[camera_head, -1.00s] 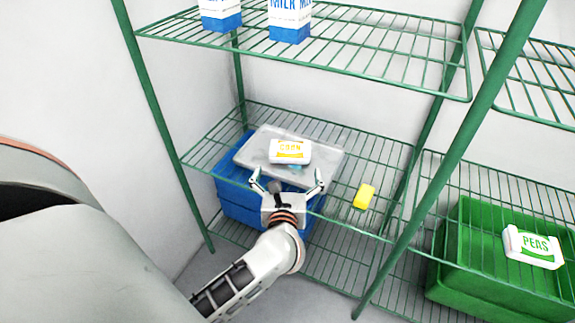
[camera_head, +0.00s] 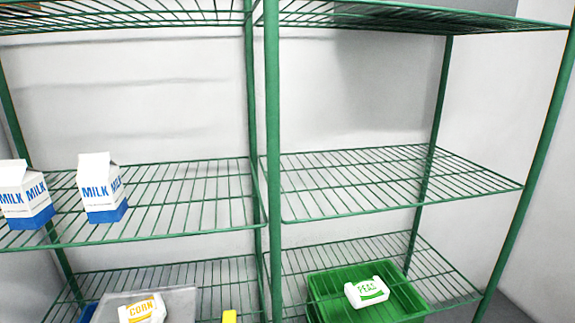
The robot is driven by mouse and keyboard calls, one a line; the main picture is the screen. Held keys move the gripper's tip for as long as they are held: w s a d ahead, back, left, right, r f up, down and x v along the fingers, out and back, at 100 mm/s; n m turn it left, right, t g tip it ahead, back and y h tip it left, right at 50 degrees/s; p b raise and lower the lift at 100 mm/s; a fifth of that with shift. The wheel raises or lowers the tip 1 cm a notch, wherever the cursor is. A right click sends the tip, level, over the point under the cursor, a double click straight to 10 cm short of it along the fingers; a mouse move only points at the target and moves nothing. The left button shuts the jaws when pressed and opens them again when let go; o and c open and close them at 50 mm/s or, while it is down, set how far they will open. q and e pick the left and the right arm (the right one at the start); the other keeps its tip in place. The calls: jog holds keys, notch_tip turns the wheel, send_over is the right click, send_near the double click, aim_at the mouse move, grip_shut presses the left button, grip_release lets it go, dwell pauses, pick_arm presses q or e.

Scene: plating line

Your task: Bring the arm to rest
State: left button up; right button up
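Neither of my grippers nor my arms shows in the head view now. A white bag marked CORN (camera_head: 142,309) lies on a clear grey tray or lid (camera_head: 182,302) at the bottom left, cut by the frame's lower edge. A white bag marked PEAS (camera_head: 367,291) shows at the green bin (camera_head: 410,300) at the lower right. No gripper touches anything in view.
Green wire shelves (camera_head: 390,180) fill the view, with upright posts (camera_head: 273,160). Two milk cartons (camera_head: 101,188) stand on the middle left shelf. A yellow block (camera_head: 229,316) and a blue bin (camera_head: 88,312) show at the bottom. The middle right shelf is empty.

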pick_arm(q)
jog(key=s+d+f+m+g+h+p, duration=0.35)
jog(key=s+d+m+h, duration=0.2)
jog(key=m, duration=0.65)
jog(key=s+f+m+g+y+p, duration=0.1)
jog(key=s+f+m+g+p, duration=0.2)
jog(key=s+f+m, duration=0.9)
jog(key=s+f+g, duration=0.2)
jog(key=s+g, duration=0.1)
jog(key=shift+a, duration=0.25)
pick_arm(e)
jog(key=shift+s+d+r+m+g, duration=0.2)
jog(key=shift+s+r, duration=0.25)
jog(key=shift+s, duration=0.15)
jog(key=shift+s+d+r+m+g, duration=0.1)
jog(key=shift+s+d+r, duration=0.05)
jog(key=shift+s+r, duration=0.35)
